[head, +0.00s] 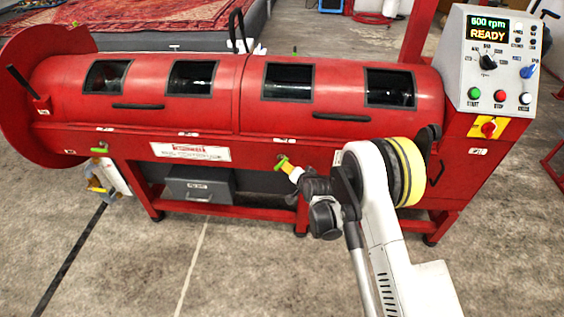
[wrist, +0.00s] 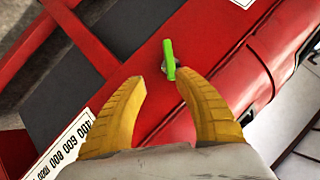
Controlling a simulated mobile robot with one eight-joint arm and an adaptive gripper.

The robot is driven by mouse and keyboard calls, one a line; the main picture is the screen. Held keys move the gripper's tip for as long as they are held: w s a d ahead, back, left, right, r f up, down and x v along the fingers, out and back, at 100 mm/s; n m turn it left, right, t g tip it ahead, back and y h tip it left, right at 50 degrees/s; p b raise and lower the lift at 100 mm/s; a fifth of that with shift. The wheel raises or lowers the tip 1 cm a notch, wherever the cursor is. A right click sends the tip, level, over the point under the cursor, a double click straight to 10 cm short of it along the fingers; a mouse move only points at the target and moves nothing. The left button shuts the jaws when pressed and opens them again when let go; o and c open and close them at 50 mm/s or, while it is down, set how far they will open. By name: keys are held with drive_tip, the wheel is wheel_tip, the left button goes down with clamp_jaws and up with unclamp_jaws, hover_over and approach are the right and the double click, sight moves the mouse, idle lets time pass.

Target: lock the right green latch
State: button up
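The right green latch (head: 281,161) is on the front of the red machine, below the drum lids, right of the white label. In the wrist view the green latch (wrist: 169,58) is a short bar on a grey pivot, lying roughly lengthwise to my fingers. My gripper (wrist: 159,77) is open, its two yellow fingers apart and nothing gripped. The latch shows just beyond the gap between the fingertips, nearer the right one; I cannot tell whether they touch. In the head view my gripper (head: 287,166) overlaps the latch's lower end. Another green latch (head: 99,150) is at the machine's left.
The red machine (head: 230,115) fills the middle, with two windowed lids and handles. A grey drawer box (head: 198,185) sits underneath. A control panel (head: 496,60) reading "600 rpm READY" stands at right. The concrete floor in front is mostly clear.

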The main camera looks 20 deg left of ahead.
sight(282, 165)
drive_tip(key=shift+n+g+y, duration=0.5)
drive_tip(key=shift+g, duration=0.1)
drive_tip(key=b+x, duration=0.1)
drive_tip(key=x, duration=0.1)
drive_tip(key=b+x, duration=0.1)
drive_tip(key=x, duration=0.2)
drive_tip(key=a+b+x, duration=0.1)
drive_tip(key=x, duration=0.2)
drive_tip(key=shift+w+a+r, duration=0.1)
drive_tip(key=shift+r, duration=0.15)
drive_tip(key=shift+w+a+f+b, duration=0.25)
drive_tip(key=shift+w+a+b, duration=0.1)
drive_tip(key=shift+a, duration=0.05)
clamp_jaws()
